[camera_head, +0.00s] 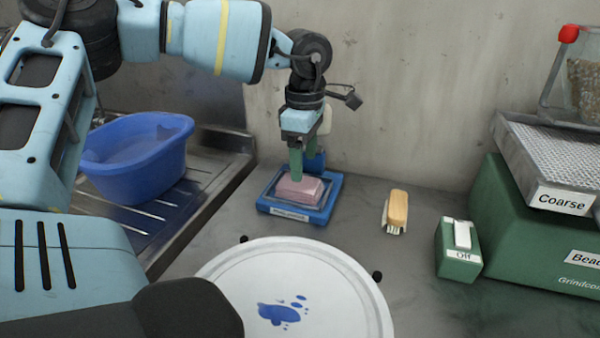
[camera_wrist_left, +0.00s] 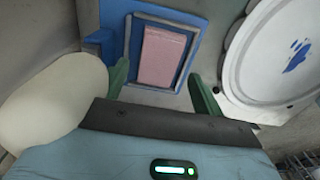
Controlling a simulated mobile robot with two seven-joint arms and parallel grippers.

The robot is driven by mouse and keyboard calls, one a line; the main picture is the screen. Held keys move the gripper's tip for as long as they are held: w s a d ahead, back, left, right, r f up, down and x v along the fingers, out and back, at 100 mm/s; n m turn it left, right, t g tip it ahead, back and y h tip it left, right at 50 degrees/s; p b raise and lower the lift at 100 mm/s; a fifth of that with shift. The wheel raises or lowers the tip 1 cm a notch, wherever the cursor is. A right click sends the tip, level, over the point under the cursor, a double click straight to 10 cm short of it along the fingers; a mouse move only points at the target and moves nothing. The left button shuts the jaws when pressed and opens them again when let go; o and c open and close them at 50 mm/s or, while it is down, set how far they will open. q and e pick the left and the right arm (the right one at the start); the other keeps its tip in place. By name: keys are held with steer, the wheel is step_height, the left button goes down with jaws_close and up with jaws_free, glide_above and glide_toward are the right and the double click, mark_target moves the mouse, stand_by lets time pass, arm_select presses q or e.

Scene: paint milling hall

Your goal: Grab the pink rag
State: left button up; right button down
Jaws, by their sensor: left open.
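The pink rag (camera_head: 299,189) lies folded in a blue tray (camera_head: 325,208) on the grey counter, against the back wall. My left gripper (camera_head: 305,170) points down just above the rag, its green fingers apart and empty. In the left wrist view, the rag (camera_wrist_left: 162,56) lies inside the tray (camera_wrist_left: 207,20), ahead of the open fingertips (camera_wrist_left: 158,82). In the head view the fingers hide part of the rag's back edge. My right gripper is in neither view.
A blue basin (camera_head: 140,165) stands on the metal drainer at left. A white round lid (camera_head: 330,280) with blue paint is in front. A wooden brush (camera_head: 397,208), a green switch box (camera_head: 457,250) and a green machine (camera_head: 525,225) stand at right.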

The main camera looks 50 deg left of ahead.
mark_target(306, 184)
arm_select(q)
steer(key=shift+d+f, duration=0.1)
steer(key=shift+f, duration=0.35)
step_height(306, 184, down, 4)
steer(key=shift+f+p, duration=0.1)
steer(key=shift+p, duration=0.2)
steer(key=c, duration=0.8)
